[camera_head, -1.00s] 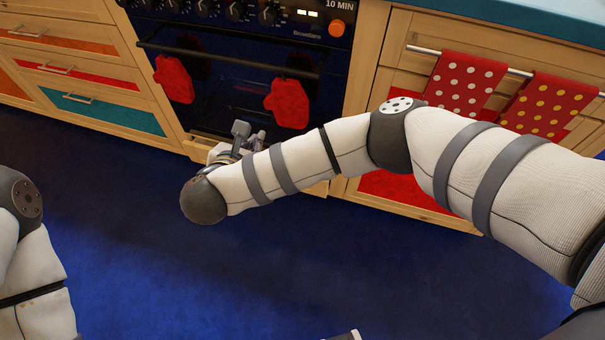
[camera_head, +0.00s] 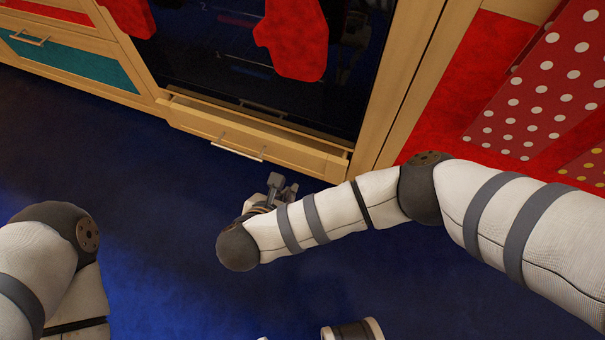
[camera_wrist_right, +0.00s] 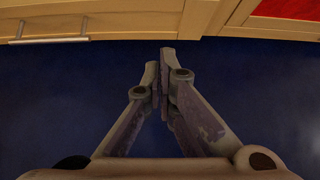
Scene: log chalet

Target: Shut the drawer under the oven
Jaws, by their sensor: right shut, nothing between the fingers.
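The wooden drawer (camera_head: 290,153) under the oven (camera_head: 215,75) stands a little open in the head view. A dark gap shows behind its front's top edge. Its pale bar handle (camera_head: 237,152) is left of my right gripper (camera_head: 278,183). In the right wrist view the drawer front (camera_wrist_right: 125,18) spans the top, with its handle (camera_wrist_right: 48,40) at the left. My right gripper (camera_wrist_right: 160,62) is shut and empty, low over the floor in front of the drawer's right part. A strip of floor shows between fingertips and drawer front. My left gripper is not in view.
Red oven mitts (camera_head: 292,40) hang before the oven door. A polka-dot towel (camera_head: 535,85) hangs by the red-panelled cabinet at right. Drawers with a teal front (camera_head: 80,65) stand at left. The blue floor (camera_head: 165,200) before the oven is clear.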

